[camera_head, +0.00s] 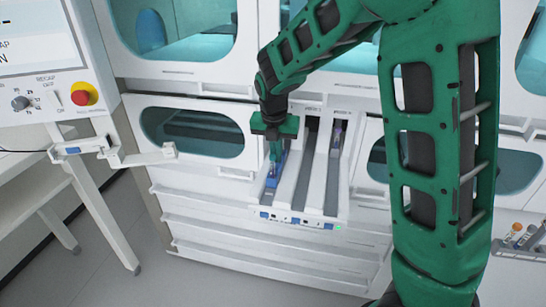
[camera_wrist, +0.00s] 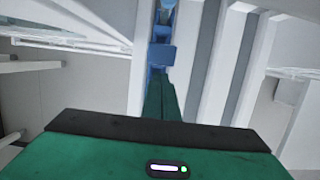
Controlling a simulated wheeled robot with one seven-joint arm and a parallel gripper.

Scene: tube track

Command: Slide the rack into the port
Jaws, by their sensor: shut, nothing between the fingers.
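The blue rack (camera_head: 270,182) lies in the left lane of a white loading tray (camera_head: 300,190) that sticks out from the machine front. It also shows in the wrist view (camera_wrist: 160,53), lengthwise in its lane just beyond my fingertips. My gripper (camera_head: 274,160) points down over that lane, at the rack. Its green fingers (camera_wrist: 161,88) are closed together with nothing between them. I cannot tell whether the fingertips touch the rack. The inner end of the lane, where the port lies, is partly hidden by my gripper and wrist.
The tray's other lanes are grey, and a dark, purplish item (camera_head: 337,135) sits at the inner end of the right one. A control panel with a red stop button (camera_head: 84,94) and a white bracket (camera_head: 140,157) stand at left. A small rack of tubes (camera_head: 520,238) is at lower right.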

